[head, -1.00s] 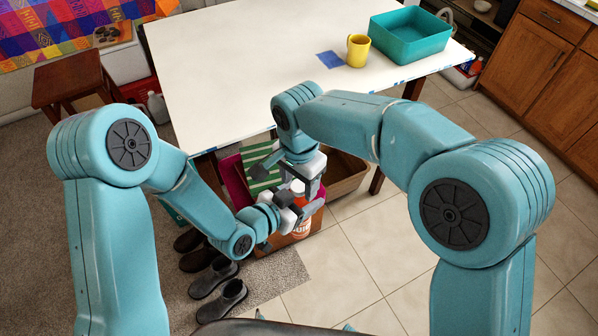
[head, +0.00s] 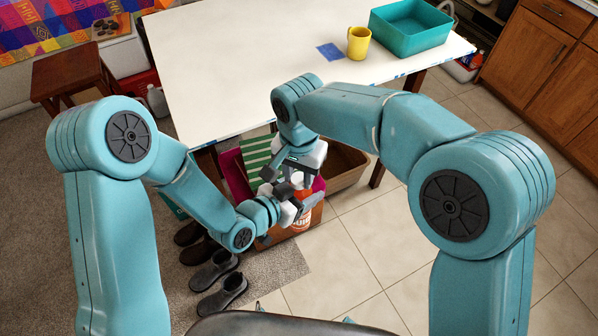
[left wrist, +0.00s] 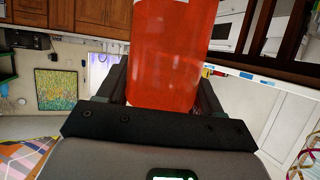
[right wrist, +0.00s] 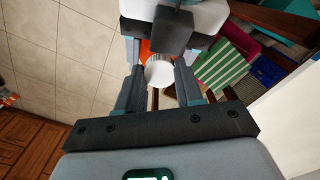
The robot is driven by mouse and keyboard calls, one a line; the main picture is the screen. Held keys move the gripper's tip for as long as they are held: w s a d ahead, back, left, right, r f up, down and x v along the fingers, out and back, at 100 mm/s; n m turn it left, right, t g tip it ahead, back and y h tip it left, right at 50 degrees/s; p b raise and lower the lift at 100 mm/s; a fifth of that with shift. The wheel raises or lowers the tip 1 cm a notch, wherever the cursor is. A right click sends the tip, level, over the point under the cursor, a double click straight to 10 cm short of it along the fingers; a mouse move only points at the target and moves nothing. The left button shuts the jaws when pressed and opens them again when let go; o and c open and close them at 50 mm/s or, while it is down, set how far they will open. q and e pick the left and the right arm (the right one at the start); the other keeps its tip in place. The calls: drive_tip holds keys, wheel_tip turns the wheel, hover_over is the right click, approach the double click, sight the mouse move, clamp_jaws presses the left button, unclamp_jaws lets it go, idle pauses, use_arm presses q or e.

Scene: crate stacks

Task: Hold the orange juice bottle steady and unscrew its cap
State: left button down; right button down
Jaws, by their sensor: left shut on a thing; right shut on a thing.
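The orange juice bottle (head: 302,221) stands out between my two grippers in the head view, low in front of the table. It fills the top middle of the left wrist view as an orange-red body (left wrist: 172,50). My left gripper (head: 292,208) is shut on the bottle's body from the side. My right gripper (head: 294,182) comes from above and is shut on the white cap (right wrist: 160,73), which shows between its fingers in the right wrist view. The cap's thread and the bottle's neck are hidden, so I cannot tell how loose the cap is.
A white table (head: 230,60) stands behind, with a yellow mug (head: 358,43), a blue patch (head: 330,52) and a teal bin (head: 410,32). Below are a brown crate (head: 345,168) and dark shoes (head: 222,292). The tiled floor at the right is clear.

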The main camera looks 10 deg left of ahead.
drive_tip(key=c, duration=0.7)
unclamp_jaws()
drive_tip(key=shift+c, duration=0.2)
drive_tip(key=shift+r, duration=0.1)
wheel_tip(320, 180, up, 4)
drive_tip(key=shift+r, duration=0.2)
drive_tip(key=shift+c, duration=0.2)
wheel_tip(320, 180, up, 3)
drive_tip(key=m, duration=0.2)
drive_tip(key=shift+w+m, duration=0.1)
drive_tip(key=shift+m, duration=0.6)
wheel_tip(320, 180, down, 8)
drive_tip(key=shift+r, duration=0.2)
